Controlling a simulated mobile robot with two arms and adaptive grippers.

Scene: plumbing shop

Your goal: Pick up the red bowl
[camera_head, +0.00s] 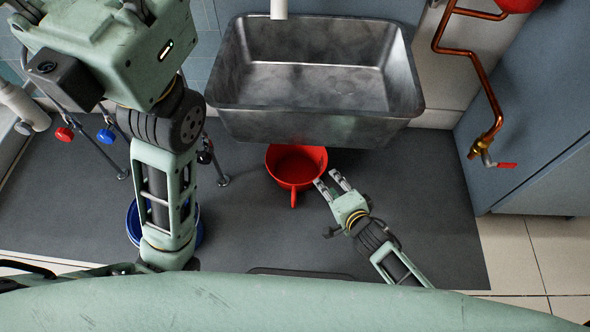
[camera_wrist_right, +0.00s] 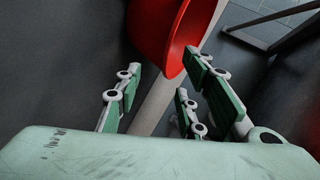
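The red bowl (camera_head: 296,163) sits below the front edge of the metal sink, with its handle (camera_head: 294,199) pointing toward me. My right gripper (camera_head: 327,178) is open and empty, close to the bowl's right side. In the right wrist view the bowl (camera_wrist_right: 165,30) is at the top, with its rim near the right-hand fingers of my gripper (camera_wrist_right: 162,88). Whether they touch is unclear. My left gripper (camera_head: 115,45) shows its body large at the upper left; its fingertips are cut off by the frame.
The sink (camera_head: 315,122) overhangs just behind the bowl. A blue round container (camera_head: 132,224) is partly hidden behind my left arm. Red (camera_head: 64,134) and blue (camera_head: 105,136) valve knobs stand at the left. A copper pipe (camera_head: 470,63) hangs at the right. The dark floor (camera_head: 430,200) right of my gripper is clear.

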